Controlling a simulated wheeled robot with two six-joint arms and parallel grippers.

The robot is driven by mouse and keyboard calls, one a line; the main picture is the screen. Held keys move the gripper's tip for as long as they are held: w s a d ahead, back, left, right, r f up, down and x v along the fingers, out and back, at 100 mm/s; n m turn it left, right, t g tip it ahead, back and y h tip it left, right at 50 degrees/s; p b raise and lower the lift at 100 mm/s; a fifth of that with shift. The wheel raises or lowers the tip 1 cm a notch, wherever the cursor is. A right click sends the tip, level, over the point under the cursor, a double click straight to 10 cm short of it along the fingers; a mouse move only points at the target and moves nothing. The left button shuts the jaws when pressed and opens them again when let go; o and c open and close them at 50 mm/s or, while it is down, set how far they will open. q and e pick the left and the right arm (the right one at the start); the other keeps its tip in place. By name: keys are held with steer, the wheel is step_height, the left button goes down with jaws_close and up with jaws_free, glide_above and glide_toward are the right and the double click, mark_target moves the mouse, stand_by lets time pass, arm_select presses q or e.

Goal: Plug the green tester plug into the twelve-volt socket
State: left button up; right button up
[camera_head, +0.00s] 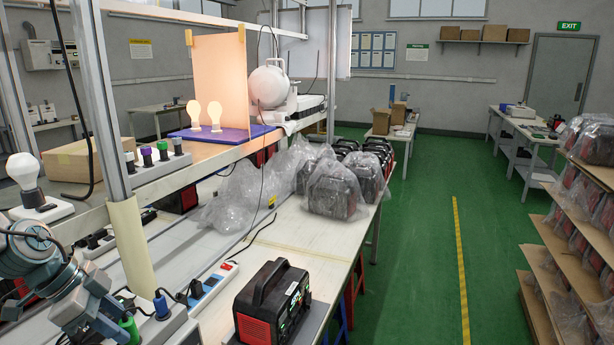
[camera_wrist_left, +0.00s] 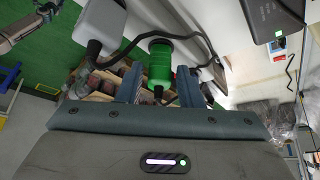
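The green tester plug (camera_head: 130,328) is a green cylinder at the bottom left of the head view, beside a grey box. It also shows in the left wrist view (camera_wrist_left: 160,66), with a black cable near it. My left gripper (camera_head: 112,318) is close to the plug. In the wrist view its two fingers (camera_wrist_left: 161,88) are apart, one on each side of the plug, with gaps visible; the gripper looks open. A grey box (camera_head: 172,332) with a blue-topped fitting (camera_head: 161,305) stands just right of the plug. I cannot read which socket is twelve-volt. My right gripper is not in view.
A black and red charger (camera_head: 272,305) stands on the bench to the right. A white power strip (camera_head: 212,283) with cables lies beside it. Bagged units (camera_head: 332,190) stand farther back. A metal post (camera_head: 112,100) rises near the arm. A shelf with capped fittings (camera_head: 155,165) is above.

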arm_select(q)
jaws_close()
steer(key=shift+r, duration=0.15)
steer(key=shift+r+p, duration=1.2)
steer(key=shift+r, duration=0.5)
steer(key=shift+r+p, duration=0.7)
steer(key=shift+r, duration=0.5)
